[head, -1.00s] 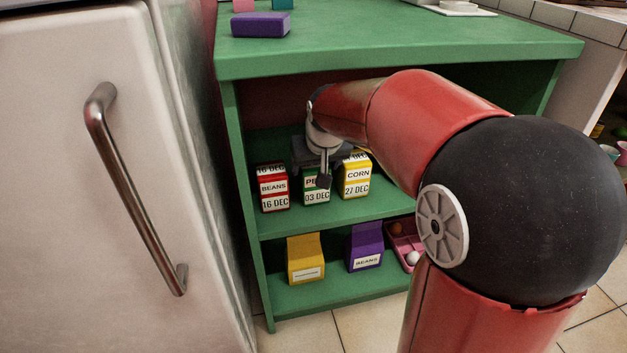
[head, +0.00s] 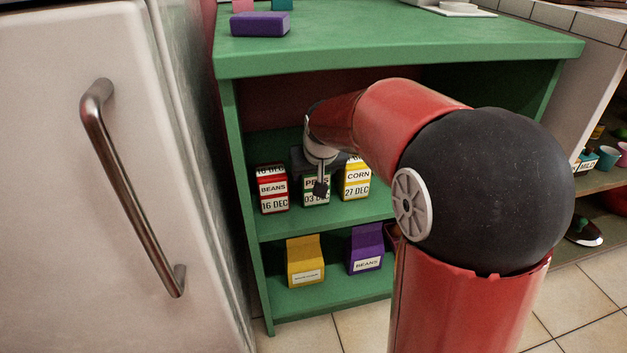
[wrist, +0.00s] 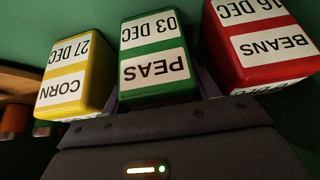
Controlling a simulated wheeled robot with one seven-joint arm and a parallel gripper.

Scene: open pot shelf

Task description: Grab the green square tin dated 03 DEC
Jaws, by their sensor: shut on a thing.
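The green square tin labelled PEAS, 03 DEC (head: 311,198) stands on the upper shelf between two other tins. It also shows in the wrist view (wrist: 156,96), centred ahead of my gripper. My gripper (head: 320,186) is at the tin, with a dark finger in front of part of its label in the head view. The gripper is shut on the green tin. The wrist view shows the gripper body (wrist: 165,145) close against the tin, and the fingers are mostly hidden there.
A red BEANS tin, 16 DEC (head: 273,190), stands left of the green tin, and a yellow CORN tin, 27 DEC (head: 356,180), stands right of it, both close by. A yellow carton (head: 305,262) and a purple BEANS carton (head: 366,250) stand on the lower shelf (head: 335,292).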

